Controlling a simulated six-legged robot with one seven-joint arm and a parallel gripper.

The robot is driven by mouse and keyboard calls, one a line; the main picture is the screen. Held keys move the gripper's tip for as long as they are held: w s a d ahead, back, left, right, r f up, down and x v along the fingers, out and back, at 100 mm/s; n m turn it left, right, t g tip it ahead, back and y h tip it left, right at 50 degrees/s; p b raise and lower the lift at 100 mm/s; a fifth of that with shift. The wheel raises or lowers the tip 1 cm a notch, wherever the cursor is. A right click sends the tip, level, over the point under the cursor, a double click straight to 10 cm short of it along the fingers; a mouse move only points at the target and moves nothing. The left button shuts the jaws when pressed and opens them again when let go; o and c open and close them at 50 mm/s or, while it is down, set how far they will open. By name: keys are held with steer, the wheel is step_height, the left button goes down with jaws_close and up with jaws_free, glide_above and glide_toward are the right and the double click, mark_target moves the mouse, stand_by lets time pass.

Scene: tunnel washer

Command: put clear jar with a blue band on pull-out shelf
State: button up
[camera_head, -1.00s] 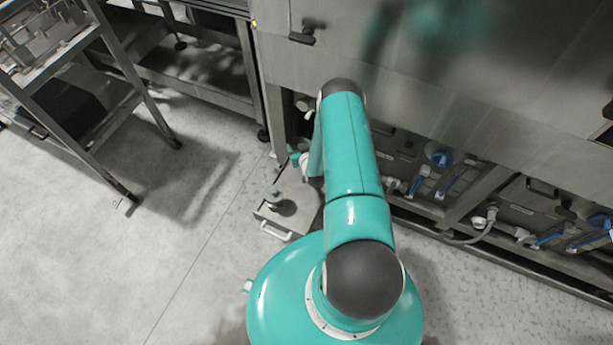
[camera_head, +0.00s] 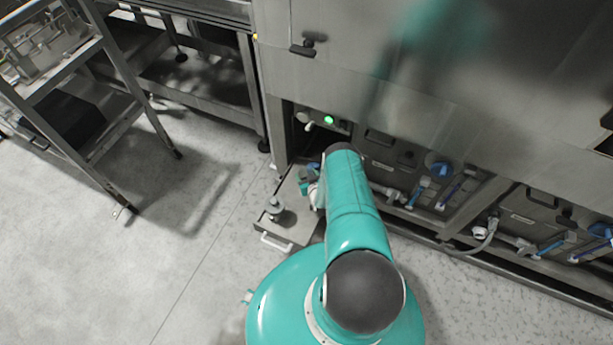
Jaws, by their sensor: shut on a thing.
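The pull-out shelf (camera_head: 298,231) is a grey drawer-like tray, slid out low from the washer, with a pale handle (camera_head: 276,243) at its front. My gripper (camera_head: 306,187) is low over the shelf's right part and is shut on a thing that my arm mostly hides. A small blue patch on the clear jar with a blue band (camera_head: 314,171) shows beside the gripper; its outline is unclear. I cannot tell whether the jar touches the shelf.
A small grey container (camera_head: 275,207) stands on the shelf's left part. The washer's base, with blue-handled valves (camera_head: 438,169) and pipes, is to the right. A metal rack cart (camera_head: 120,80) stands at the left. The floor between is clear.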

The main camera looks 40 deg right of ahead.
steer(key=shift+f, duration=0.35)
steer(key=o, duration=1)
steer(key=shift+o, duration=0.2)
steer(key=shift+r, duration=0.2)
steer(key=v, duration=1.2)
